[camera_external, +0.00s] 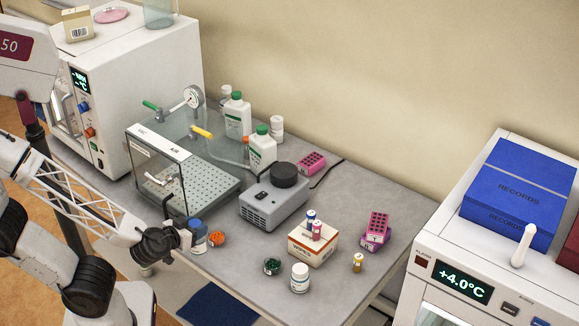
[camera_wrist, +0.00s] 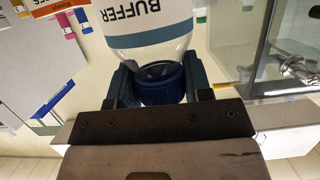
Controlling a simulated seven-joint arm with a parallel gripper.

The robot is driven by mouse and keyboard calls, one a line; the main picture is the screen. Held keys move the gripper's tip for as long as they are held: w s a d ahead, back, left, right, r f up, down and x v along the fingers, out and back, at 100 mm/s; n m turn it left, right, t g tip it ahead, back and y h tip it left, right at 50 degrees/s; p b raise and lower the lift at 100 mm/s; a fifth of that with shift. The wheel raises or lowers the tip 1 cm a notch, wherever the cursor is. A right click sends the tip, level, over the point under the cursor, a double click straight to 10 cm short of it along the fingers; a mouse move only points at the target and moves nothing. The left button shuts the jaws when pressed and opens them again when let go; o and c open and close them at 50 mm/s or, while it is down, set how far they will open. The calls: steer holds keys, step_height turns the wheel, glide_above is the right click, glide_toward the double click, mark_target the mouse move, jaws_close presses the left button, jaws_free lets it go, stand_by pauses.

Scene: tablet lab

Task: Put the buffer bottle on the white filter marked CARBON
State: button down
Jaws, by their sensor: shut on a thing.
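The buffer bottle (camera_external: 199,240) is clear with a blue cap and a white label, near the front edge of the grey bench. In the wrist view its label (camera_wrist: 150,18) reads BUFFER, and the picture shows it cap-down. My gripper (camera_external: 186,239) is at the bottle's cap. In the wrist view my gripper (camera_wrist: 161,88) has one finger on each side of the blue cap and is shut on it. I cannot tell whether the bottle's base touches the bench. I cannot make out a white filter marked CARBON in either view.
A glass chamber (camera_external: 160,165) stands behind the bottle. An orange-filled dish (camera_external: 217,239) is close to its right. A grey device (camera_external: 273,208), a carton with vials (camera_external: 312,246), a white jar (camera_external: 300,277) and a pink rack (camera_external: 378,226) stand farther right. The bench's front edge is close.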

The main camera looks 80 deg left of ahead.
steer(key=w+a+r+n+g+y, duration=0.1)
steer(key=w+a+r, duration=0.3)
steer(key=w+a, duration=0.4)
steer(key=w+a+r+n+g+y, duration=0.1)
steer(key=w+a+r+n+g, duration=0.1)
steer(key=w+a+r, duration=0.4)
steer(key=w+a+r+n+g, duration=0.1)
steer(key=w+a+r, duration=0.2)
steer(key=w+a, duration=0.65)
steer(key=w+a+r+n+g, duration=0.1)
steer(key=w+a, duration=0.1)
steer(key=a, duration=1.1)
steer(key=w+a+n+g+y, duration=0.1)
steer(key=w+a, duration=0.1)
steer(key=a, duration=1.2)
steer(key=w+a+r+n+g, duration=0.1)
steer(key=w+a+g, duration=0.1)
steer(key=a, duration=1.2)
steer(key=shift+w+r+y, duration=0.3)
steer(key=shift+w+y, duration=0.05)
steer(key=shift+y, duration=0.05)
steer(key=shift+f, duration=0.1)
step_height(320, 180, down, 6)
steer(key=shift+f, duration=1.95)
